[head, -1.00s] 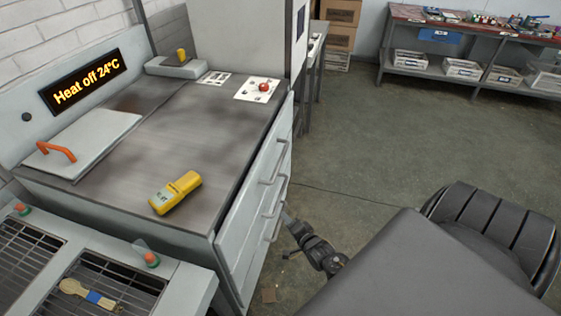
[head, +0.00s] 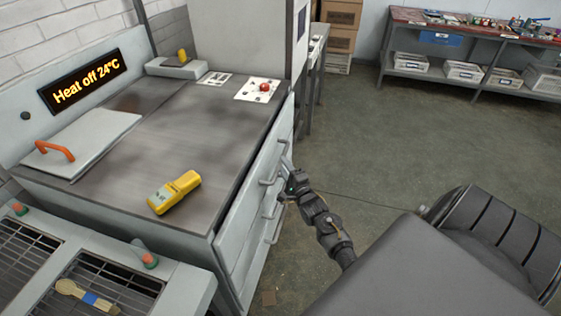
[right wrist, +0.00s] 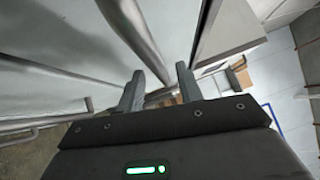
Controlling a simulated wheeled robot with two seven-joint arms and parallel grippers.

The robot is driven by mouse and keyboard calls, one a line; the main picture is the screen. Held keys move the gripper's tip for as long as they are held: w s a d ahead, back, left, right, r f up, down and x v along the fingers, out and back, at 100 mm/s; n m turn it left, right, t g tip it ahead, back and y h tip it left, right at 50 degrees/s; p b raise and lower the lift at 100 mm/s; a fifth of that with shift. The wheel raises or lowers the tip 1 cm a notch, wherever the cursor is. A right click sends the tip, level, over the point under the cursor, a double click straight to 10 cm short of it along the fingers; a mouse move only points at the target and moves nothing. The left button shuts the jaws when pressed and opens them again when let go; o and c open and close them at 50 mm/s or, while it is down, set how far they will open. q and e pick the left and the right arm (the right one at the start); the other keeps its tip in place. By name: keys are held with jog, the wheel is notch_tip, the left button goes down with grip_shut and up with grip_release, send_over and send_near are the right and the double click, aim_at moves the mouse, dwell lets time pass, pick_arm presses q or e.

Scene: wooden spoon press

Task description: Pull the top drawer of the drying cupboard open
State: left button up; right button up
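The drying cupboard (head: 140,185) is a grey metal unit with drawers on its right-hand front. My right gripper (head: 288,164) is beside the top handle, just outside the drawer front. In the right wrist view its two fingers (right wrist: 160,88) are apart, with metal bars close by. My left gripper is out of view.
A yellow meter (head: 174,192) lies on the cupboard top, near a hinged lid (head: 95,140) with an orange handle. The floor (head: 370,150) to the right is clear up to a bench.

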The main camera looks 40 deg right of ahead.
jog(key=shift+x, duration=1.45)
jog(key=shift+c, duration=0.2)
grip_shut()
